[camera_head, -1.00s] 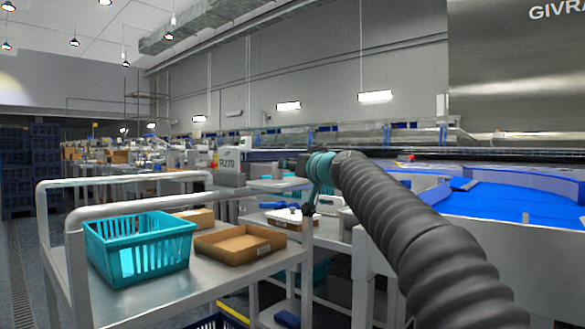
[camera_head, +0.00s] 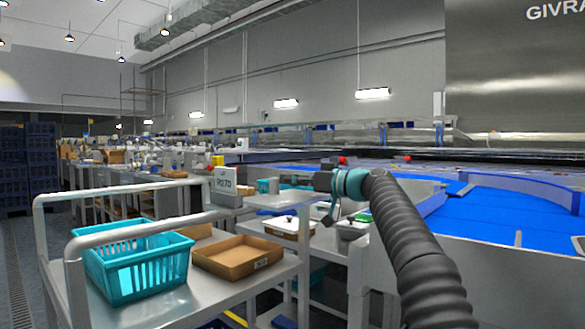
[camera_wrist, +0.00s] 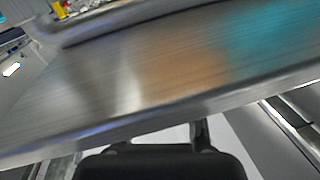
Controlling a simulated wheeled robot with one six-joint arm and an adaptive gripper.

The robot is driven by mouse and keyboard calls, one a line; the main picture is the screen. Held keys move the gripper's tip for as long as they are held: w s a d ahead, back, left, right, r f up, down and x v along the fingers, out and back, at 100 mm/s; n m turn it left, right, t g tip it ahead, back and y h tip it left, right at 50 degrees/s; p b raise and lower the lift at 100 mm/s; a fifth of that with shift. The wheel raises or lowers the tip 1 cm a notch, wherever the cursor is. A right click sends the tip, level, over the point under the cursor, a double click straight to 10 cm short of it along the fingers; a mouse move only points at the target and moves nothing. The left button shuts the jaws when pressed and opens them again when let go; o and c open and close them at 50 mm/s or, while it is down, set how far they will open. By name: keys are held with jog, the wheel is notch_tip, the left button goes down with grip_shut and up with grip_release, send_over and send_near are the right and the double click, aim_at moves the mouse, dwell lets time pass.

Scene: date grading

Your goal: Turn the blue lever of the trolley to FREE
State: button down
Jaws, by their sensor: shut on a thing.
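The steel trolley (camera_head: 165,305) stands at the left front, with grey tube handles and a flat deck. In the wrist view a brushed steel surface (camera_wrist: 120,75) with a rounded edge and blurred brown and teal patches fills the upper part. My gripper hangs at the end of the dark ribbed arm in the head view, small and partly hidden. In the wrist view its dark parts (camera_wrist: 165,150) show at the bottom edge. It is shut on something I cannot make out. I cannot identify the blue lever or its setting in either view.
A teal crate (camera_head: 138,268) and a shallow cardboard box (camera_head: 238,258) sit on the trolley deck. A bench with lidded trays (camera_head: 290,226) stands behind to the right. A blue conveyor (camera_head: 500,222) fills the right side. Floor shows at the far left.

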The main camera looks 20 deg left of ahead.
aim_at(321, 197)
jog(key=shift+w+r+n+g+p, duration=0.1)
jog(key=shift+w+n+g+p, duration=0.25)
jog(key=shift+g+p, duration=0.25)
jog(key=c, duration=0.8)
grip_release()
jog(key=shift+f, duration=0.2)
jog(key=shift+a, duration=0.1)
jog(key=shift+s+d, duration=0.2)
jog(key=shift+d, duration=1.05)
jog(key=shift+s+d, duration=0.15)
jog(key=shift+d, duration=1.1)
jog(key=shift+s+d, duration=0.2)
jog(key=shift+d, duration=1.05)
